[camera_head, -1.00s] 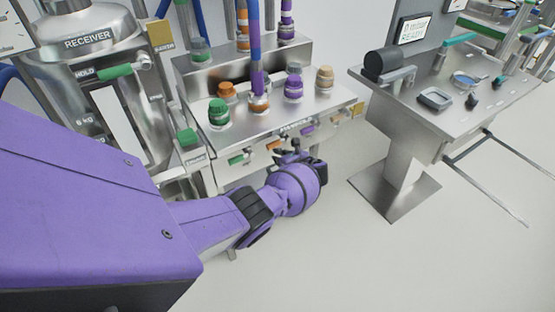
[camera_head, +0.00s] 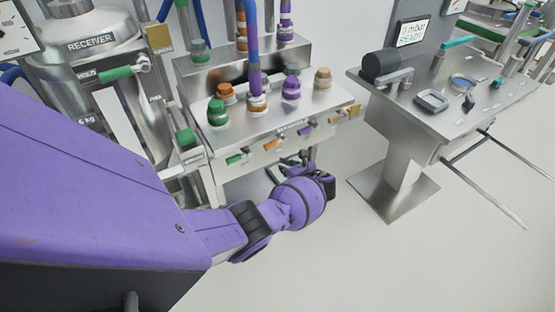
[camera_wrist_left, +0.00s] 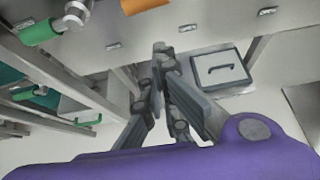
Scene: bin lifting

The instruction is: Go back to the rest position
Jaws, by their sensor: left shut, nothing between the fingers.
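My left gripper (camera_head: 318,172) is at the end of my purple left arm, which comes in from the left in the head view. It hangs in front of and below the front edge of the steel manifold bench (camera_head: 272,147), apart from it. In the left wrist view the black fingers of my left gripper (camera_wrist_left: 160,55) are shut and empty, beneath the bench front. My right gripper is not in view.
The bench carries green, orange, purple and tan fittings, with a purple fitting (camera_head: 291,85) near its middle. A receiver (camera_head: 92,42) stands left. A steel table (camera_head: 450,110) stands right on a pedestal. Rails (camera_head: 485,170) jut from it. Floor between is clear.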

